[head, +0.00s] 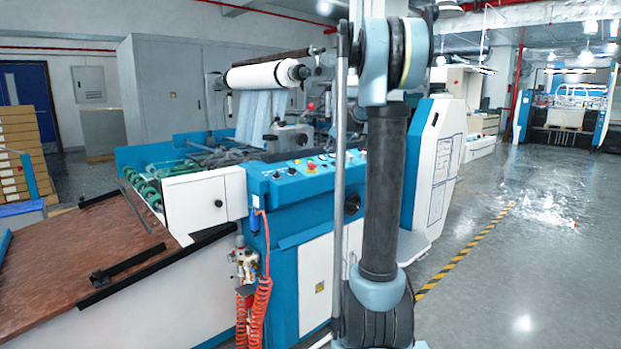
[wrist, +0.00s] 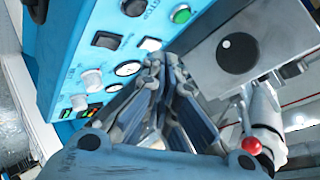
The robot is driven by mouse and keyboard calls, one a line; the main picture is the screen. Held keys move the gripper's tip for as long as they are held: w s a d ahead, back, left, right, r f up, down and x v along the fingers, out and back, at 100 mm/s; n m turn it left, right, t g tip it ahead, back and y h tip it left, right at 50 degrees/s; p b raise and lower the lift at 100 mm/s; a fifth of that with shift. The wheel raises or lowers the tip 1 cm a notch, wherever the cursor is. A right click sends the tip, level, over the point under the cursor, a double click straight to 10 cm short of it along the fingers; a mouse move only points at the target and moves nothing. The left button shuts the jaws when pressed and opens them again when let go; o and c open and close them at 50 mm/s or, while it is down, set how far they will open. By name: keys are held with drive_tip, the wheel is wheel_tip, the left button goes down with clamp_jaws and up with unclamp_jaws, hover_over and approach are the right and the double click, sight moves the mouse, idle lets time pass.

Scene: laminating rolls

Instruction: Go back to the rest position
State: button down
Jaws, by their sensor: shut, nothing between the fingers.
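My gripper (wrist: 165,65) is shut and empty in the wrist view. Its fingers point toward the blue control panel (wrist: 75,45) and a grey box with a round black disc (wrist: 238,52). I cannot tell whether the fingertips touch anything. In the head view my arm stands upright in front of the laminating machine (head: 275,185), and the gripper does not show there. The machine's control panel (head: 300,170) has several buttons and knobs and is partly hidden by my arm.
A red-knobbed lever (wrist: 252,146) is close to the gripper at the lower right of the wrist view. A white roll (head: 262,75) sits on top of the machine. Stacked boxes (head: 25,145) stand at the left. The grey floor (head: 530,240) at the right is open.

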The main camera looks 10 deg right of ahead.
drive_tip(key=s+a+f+n+g, duration=0.15)
drive_tip(key=s+f, duration=0.25)
drive_tip(key=s, duration=0.6)
drive_tip(key=s+a+f+n+g, duration=0.1)
drive_tip(key=s+a+f+g, duration=0.15)
drive_tip(key=s, duration=0.75)
drive_tip(key=s+a+f+n+g, duration=0.15)
drive_tip(key=s+f, duration=0.25)
drive_tip(key=s, duration=0.6)
drive_tip(key=s+d+f+n+g+h, duration=0.1)
drive_tip(key=s+f, duration=0.7)
drive_tip(key=s, duration=0.5)
drive_tip(key=s+d+f+n+g+h, duration=0.1)
drive_tip(key=s+f+n+g+h, duration=0.1)
drive_tip(key=s+f, duration=0.7)
drive_tip(key=s, duration=0.4)
drive_tip(key=shift+d+f, duration=0.2)
drive_tip(key=shift+f, duration=0.05)
drive_tip(key=shift+w, duration=0.1)
